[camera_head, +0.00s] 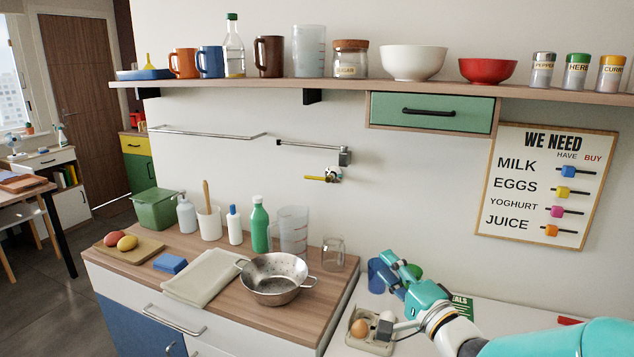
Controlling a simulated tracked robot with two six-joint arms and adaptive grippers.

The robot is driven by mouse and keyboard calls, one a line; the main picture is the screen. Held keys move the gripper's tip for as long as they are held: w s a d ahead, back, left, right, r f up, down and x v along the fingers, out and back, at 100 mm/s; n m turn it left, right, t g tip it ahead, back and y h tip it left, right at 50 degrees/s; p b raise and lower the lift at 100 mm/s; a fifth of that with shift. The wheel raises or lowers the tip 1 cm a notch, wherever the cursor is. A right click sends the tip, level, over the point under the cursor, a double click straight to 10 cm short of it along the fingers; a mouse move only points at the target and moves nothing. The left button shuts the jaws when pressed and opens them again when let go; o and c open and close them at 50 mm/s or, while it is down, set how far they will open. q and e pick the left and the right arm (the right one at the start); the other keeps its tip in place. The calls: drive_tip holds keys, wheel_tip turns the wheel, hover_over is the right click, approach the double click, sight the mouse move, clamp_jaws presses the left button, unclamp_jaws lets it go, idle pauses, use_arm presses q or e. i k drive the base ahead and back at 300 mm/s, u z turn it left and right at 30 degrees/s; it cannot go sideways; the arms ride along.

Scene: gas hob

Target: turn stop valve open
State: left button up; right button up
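The stop valve (334,174) is on the white wall, below the green drawer and left of the notice board. Its yellow lever (315,178) points left and lies roughly level. My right gripper (385,272) is at the lower right, over the white worktop, below and to the right of the valve and well apart from it. It is seen from behind and overlaps blue and green things there, so its finger opening is unclear. My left gripper is not in view.
A metal rail and arm (313,147) sit just above the valve. A shelf (340,86) with mugs and bowls runs overhead. A colander (276,278), a glass (333,254) and bottles stand on the wooden counter below. The wall around the valve is clear.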

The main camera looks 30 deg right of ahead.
sight(328, 178)
drive_tip(key=z, duration=0.05)
drive_tip(key=i, duration=0.85)
drive_tip(key=u, duration=0.1)
